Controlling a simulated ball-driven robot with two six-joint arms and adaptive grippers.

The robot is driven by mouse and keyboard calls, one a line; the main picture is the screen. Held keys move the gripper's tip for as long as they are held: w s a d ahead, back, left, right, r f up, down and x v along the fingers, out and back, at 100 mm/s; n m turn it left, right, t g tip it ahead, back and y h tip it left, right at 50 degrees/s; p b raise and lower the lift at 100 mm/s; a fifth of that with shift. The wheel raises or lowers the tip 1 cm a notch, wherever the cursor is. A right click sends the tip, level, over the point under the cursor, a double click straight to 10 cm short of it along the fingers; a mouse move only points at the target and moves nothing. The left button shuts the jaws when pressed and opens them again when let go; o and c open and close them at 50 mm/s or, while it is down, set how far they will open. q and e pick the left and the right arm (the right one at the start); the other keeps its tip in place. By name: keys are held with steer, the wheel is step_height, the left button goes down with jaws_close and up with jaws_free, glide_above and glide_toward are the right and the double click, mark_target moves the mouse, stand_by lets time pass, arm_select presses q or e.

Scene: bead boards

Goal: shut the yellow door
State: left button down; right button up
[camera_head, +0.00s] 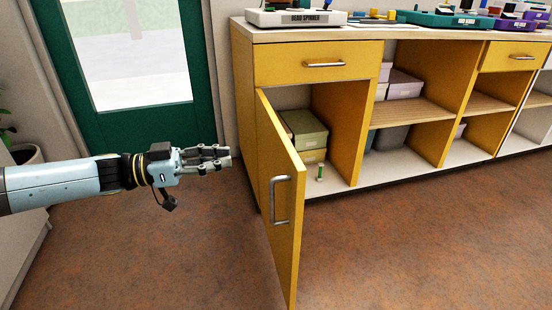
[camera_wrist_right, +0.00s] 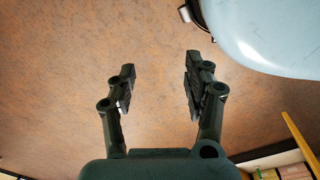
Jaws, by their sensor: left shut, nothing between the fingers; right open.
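The yellow door (camera_head: 281,215) stands open in the head view, swung out from the left end of the yellow cabinet (camera_head: 245,110). Its metal handle (camera_head: 273,200) is on the face turned to the left. My left gripper (camera_head: 226,157) is shut and empty, to the left of the door near its upper part. It looks apart from the door, though the exact gap is hard to tell. My right gripper (camera_wrist_right: 160,85) shows in the right wrist view, open and empty above the brown floor. It is not in the head view.
Behind the door, the compartment holds green boxes (camera_head: 305,133) and a small green-and-white item (camera_head: 320,173) near its front edge. A green-framed glass door (camera_head: 85,134) is at the back left. The brown floor (camera_head: 400,240) is clear at the right.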

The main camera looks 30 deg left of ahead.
mark_target(285, 152)
arm_select(q)
steer(key=b+x, duration=0.3)
steer(key=x, duration=0.6)
steer(key=shift+w+d+f, duration=0.2)
steer(key=shift+w, duration=0.1)
steer(key=shift+w+d+r, duration=0.15)
steer(key=shift+w+d, duration=0.25)
arm_select(e)
steer(key=w+a+r+t, duration=0.1)
steer(key=w+a+r, duration=0.1)
steer(key=w+r, duration=0.2)
steer(key=shift+r, duration=0.95)
